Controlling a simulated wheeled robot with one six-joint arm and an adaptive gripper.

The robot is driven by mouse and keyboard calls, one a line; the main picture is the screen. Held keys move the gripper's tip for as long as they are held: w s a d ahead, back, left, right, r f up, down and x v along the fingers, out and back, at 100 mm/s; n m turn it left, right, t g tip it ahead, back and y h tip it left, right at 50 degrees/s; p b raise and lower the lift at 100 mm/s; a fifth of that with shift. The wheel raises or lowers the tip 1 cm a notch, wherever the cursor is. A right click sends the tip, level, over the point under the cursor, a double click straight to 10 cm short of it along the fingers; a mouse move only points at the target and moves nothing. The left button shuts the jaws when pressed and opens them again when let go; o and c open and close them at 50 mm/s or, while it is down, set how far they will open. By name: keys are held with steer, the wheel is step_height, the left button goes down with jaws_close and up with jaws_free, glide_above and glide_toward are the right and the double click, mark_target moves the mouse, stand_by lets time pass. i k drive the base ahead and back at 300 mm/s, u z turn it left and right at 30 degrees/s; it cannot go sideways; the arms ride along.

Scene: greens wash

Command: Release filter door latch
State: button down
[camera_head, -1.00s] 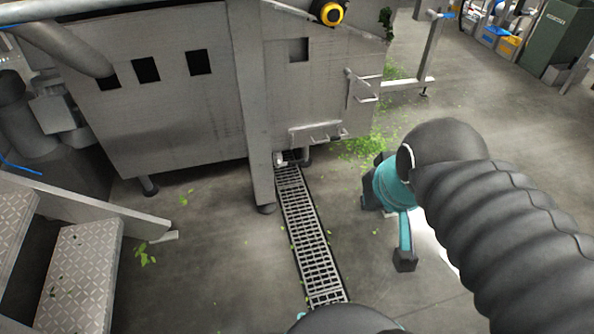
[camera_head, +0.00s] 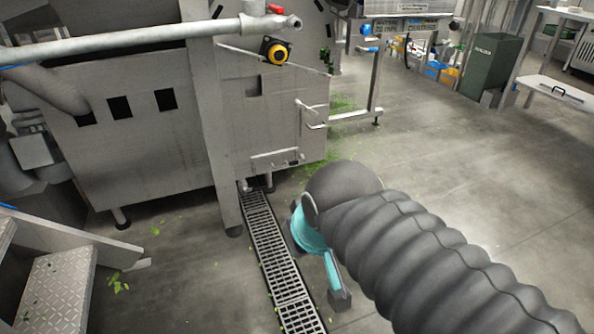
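A grey metal machine (camera_head: 150,135) fills the left and middle of the head view. On its right side is a small lever-like fitting (camera_head: 307,113), which may be the filter door latch; its exact state is too small to tell. Below it is a horizontal bar fitting (camera_head: 275,158) on the lower panel. My arm reaches in from the lower right in a dark ribbed sleeve. Teal and dark parts at its far end, below and right of these fittings, may be my gripper; its fingers are not clear. The arm's end appears apart from the machine.
A floor drain grate (camera_head: 268,245) runs forward from under the machine. A yellow-and-black button (camera_head: 275,51) sits above the panel. Metal steps (camera_head: 52,290) stand at the lower left. A green bin (camera_head: 490,65) is at the back. Open floor lies to the right.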

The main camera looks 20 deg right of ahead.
mark_target(303, 160)
steer(key=z, duration=0.25)
steer(key=i, duration=0.95)
steer(key=u, duration=0.65)
